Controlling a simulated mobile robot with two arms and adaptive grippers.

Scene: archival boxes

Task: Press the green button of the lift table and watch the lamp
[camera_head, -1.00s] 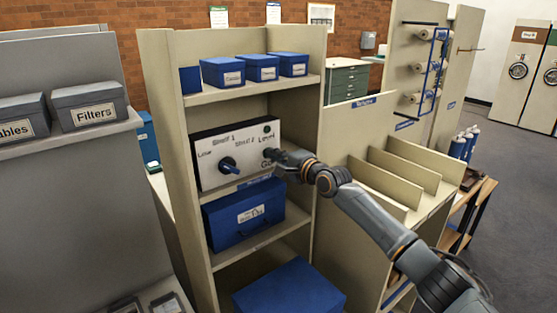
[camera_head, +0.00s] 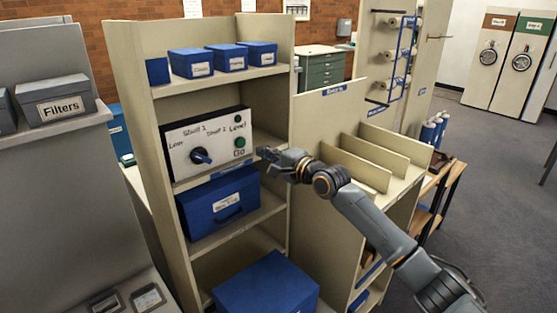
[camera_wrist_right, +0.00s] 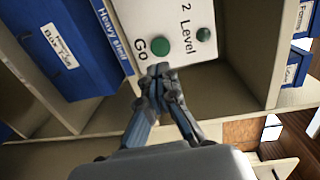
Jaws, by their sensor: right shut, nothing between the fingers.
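The white control panel (camera_head: 180,150) stands on a shelf, with a dark dial (camera_head: 201,157) at its middle. The green button (camera_head: 240,142), marked "Go", sits at its right side and also shows in the wrist view (camera_wrist_right: 160,46). The lamp (camera_head: 238,118), marked "Level", is above the button; it looks dark green and unlit, also in the wrist view (camera_wrist_right: 203,34). My right gripper (camera_head: 262,152) is shut and empty, just right of the panel in the head view. In the wrist view its fingertips (camera_wrist_right: 158,69) are just below the button, seemingly apart from it. My left gripper is not in view.
A blue box (camera_head: 219,203) is on the shelf below the panel, and another (camera_head: 266,286) sits lower. Small blue boxes (camera_head: 231,58) stand on the shelf above. Beige dividers (camera_head: 355,170) stand to the right. Grey floor (camera_head: 500,165) is open at far right.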

